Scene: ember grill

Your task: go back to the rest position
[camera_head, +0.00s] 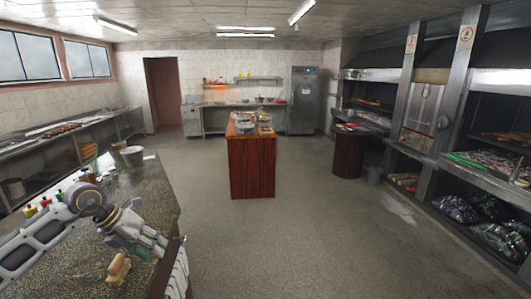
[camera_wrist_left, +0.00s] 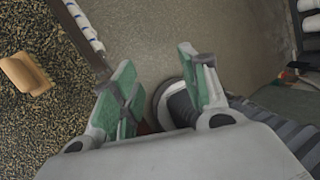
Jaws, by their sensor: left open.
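My left gripper (camera_head: 160,246) reaches in from the left over the front right edge of the speckled counter (camera_head: 80,262). My right gripper is not in view.
A striped cloth (camera_head: 178,275) hangs at the counter's edge near the gripper. Bottles (camera_head: 44,202) and a grey pot (camera_head: 132,156) stand on the counter. A wooden island (camera_head: 251,168) is ahead; grill bays line the right wall. The middle floor is clear.

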